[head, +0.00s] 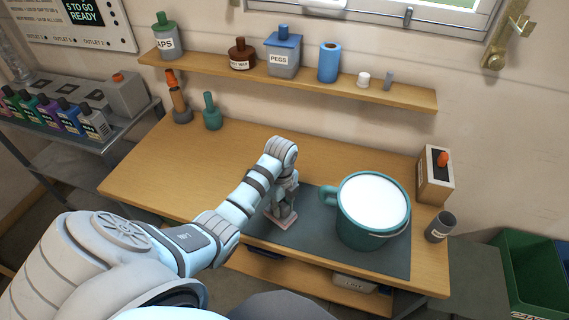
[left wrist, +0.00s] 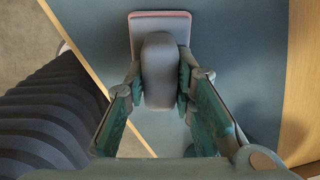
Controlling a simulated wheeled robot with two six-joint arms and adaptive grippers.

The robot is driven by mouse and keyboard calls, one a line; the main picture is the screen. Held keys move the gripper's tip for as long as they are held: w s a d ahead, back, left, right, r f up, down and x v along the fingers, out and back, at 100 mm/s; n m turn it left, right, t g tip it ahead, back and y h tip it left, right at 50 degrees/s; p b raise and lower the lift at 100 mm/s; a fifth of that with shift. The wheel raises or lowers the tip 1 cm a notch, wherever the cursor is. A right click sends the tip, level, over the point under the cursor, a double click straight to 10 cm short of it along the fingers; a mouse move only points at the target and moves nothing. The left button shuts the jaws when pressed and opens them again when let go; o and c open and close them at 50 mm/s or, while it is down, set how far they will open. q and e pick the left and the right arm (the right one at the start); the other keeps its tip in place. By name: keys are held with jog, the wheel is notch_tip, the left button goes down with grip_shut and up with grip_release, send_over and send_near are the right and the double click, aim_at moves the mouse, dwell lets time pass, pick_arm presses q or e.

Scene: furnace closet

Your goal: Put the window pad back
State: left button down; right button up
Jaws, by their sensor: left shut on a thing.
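The window pad (head: 283,222) has a flat grey plate with a pink edge and a thick grey grip. In the left wrist view the pad (left wrist: 146,36) shows its plate beyond the fingers and its grip between them. My left gripper (left wrist: 161,84) is shut on that grip, one finger on each side. In the head view my left gripper (head: 284,203) points down over the left part of the dark mat (head: 315,244). I cannot tell whether the pad touches the mat. My right gripper is not in view.
A large green bucket (head: 356,230) of white liquid stands right of the pad. A grey cup (head: 440,227) and a wooden box (head: 436,174) stand at the bench's right end. A shelf (head: 410,94) holds several containers. The bench's left part is mostly clear.

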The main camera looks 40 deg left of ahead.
pick_arm(q)
jog(key=shift+s, duration=0.1)
jog(key=c, duration=1.8)
grip_release()
jog(key=o, duration=0.4)
jog(key=shift+c, duration=0.2)
jog(key=shift+o, duration=0.4)
jog(key=shift+f, duration=0.1)
